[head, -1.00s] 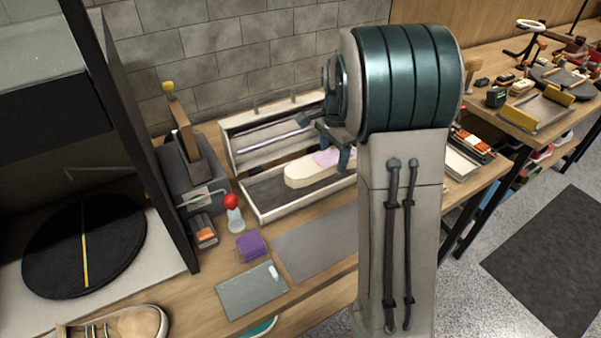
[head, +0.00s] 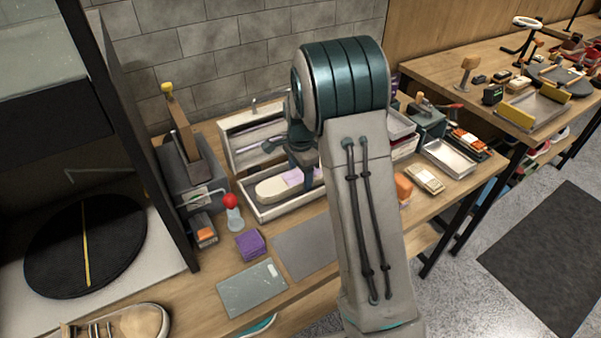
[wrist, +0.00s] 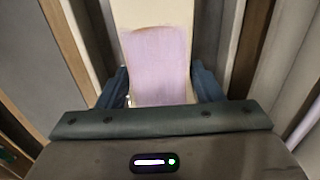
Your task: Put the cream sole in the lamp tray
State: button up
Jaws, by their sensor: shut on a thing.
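The cream sole (head: 271,189), with a lilac patch on its near part, lies flat within the outline of the lamp tray (head: 259,214), an open box with white rims and a raised lid behind. In the wrist view the sole (wrist: 185,14) runs away from me, its lilac part between my fingers. My gripper (head: 311,180) is shut on the sole at the lilac end, low at the tray's right side. The wrist view shows my gripper (wrist: 162,88) with a finger on each side of it. Whether the sole touches the tray floor I cannot tell.
A purple block (head: 250,245), a grey-green plate (head: 252,288) and a bottle with a red top (head: 231,203) stand in front of the tray. A dark stand (head: 184,180) is close on its left. The raised lid (head: 252,137) is behind it.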

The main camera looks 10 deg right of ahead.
aim_at(300, 174)
jog(key=shift+f, duration=0.15)
jog(key=o, duration=1.1)
jog(key=shift+c, duration=0.2)
notch_tip(300, 174, up, 11)
jog(key=s+r+n+t, duration=0.1)
jog(key=s+r+n, duration=0.5)
jog(key=s, duration=0.7)
jog(key=s+f+n+t, duration=0.1)
jog(key=s+f+n, duration=0.1)
jog(key=s+n, duration=0.6)
jog(key=shift+s+t, duration=0.4)
jog(key=shift+s, duration=2.85)
